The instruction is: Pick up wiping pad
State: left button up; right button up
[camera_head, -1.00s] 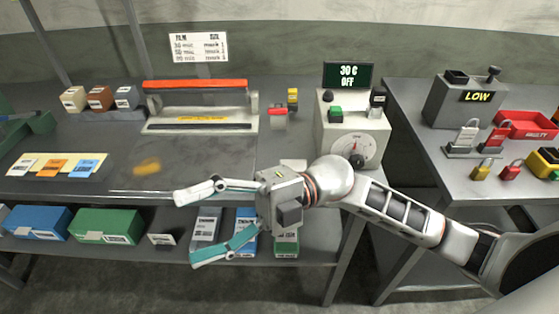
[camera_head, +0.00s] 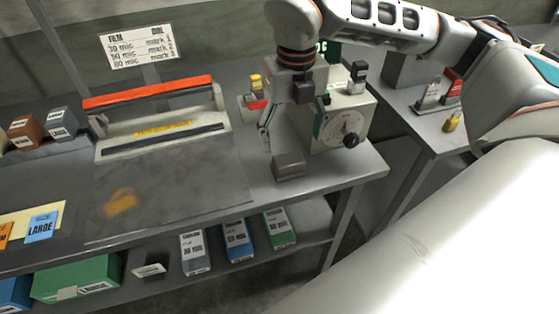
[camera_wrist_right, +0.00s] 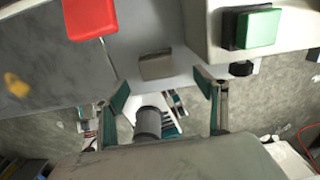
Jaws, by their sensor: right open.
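The wiping pad appears to be the small grey block (camera_head: 288,166) near the front right of the workbench, left of the dial box. It also shows in the right wrist view (camera_wrist_right: 156,65), ahead of the fingertips. My right gripper (camera_head: 292,133) hangs above and behind the pad in the head view, pointing down. Its fingers are apart and empty in the wrist view (camera_wrist_right: 162,90), with the pad beyond them and not touched. My left gripper is out of view.
The dial box (camera_head: 345,120) stands close on the right of the pad. A sealer with a red bar (camera_head: 150,92) is at the left. An orange smear (camera_head: 121,202) marks the bench surface.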

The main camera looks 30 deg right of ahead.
aim_at(289, 159)
notch_tip(289, 159, down, 2)
jog(key=shift+d+f, duration=0.1)
jog(key=shift+f, duration=0.15)
jog(key=shift+a+f, duration=0.2)
jog(key=shift+f, duration=1.1)
jog(key=shift+a+f, duration=0.2)
jog(key=shift+f, duration=1.1)
jog(key=c, duration=1.2)
